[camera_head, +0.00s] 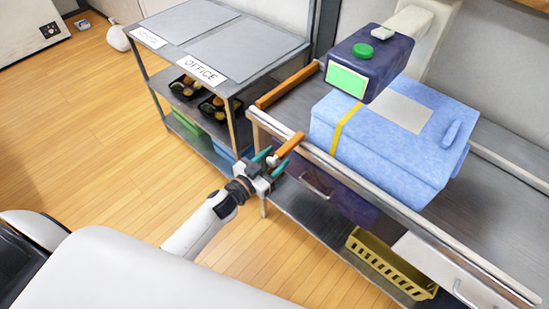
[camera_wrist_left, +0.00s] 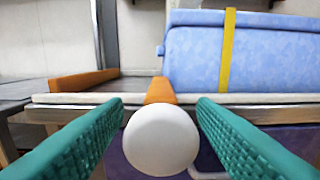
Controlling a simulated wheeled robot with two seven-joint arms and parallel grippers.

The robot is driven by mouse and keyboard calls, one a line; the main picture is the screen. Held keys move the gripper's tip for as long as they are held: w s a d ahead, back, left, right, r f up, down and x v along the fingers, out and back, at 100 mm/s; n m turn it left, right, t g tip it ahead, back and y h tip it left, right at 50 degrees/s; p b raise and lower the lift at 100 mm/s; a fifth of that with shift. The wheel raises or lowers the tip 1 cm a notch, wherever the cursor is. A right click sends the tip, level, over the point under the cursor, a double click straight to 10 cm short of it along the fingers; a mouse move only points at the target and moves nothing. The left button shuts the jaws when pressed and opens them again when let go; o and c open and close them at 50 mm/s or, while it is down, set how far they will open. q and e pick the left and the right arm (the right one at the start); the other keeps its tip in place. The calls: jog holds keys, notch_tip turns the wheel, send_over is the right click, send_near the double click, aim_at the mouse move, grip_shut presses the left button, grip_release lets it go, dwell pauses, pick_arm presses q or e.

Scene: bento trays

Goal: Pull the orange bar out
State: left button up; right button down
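An orange bar (camera_head: 290,145) sticks out from the near rail of the metal table in the head view. It ends in a white round knob (camera_wrist_left: 160,138), and its orange part (camera_wrist_left: 160,90) shows behind the knob in the left wrist view. My left gripper (camera_head: 271,163) is open, with its teal fingers on either side of the knob. A gap shows between the knob and each finger in the left wrist view. Another orange bar (camera_head: 288,87) lies along the table's left end; it also shows in the wrist view (camera_wrist_left: 85,80). My right gripper is not in view.
A blue box (camera_head: 335,125) with a yellow strap sits on the table behind the rail (camera_head: 350,175). A dark device (camera_head: 370,50) with a green screen stands above it. A shelf (camera_head: 235,55) labelled OFFICE holds bento trays (camera_head: 187,87). A yellow basket (camera_head: 390,265) sits below.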

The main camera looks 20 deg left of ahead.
pick_arm(q)
jog(key=shift+s+a+f, duration=0.1)
jog(key=shift+s, duration=0.3)
jog(key=b+v, duration=0.2)
jog(key=v, duration=0.9)
jog(key=shift+s, duration=0.1)
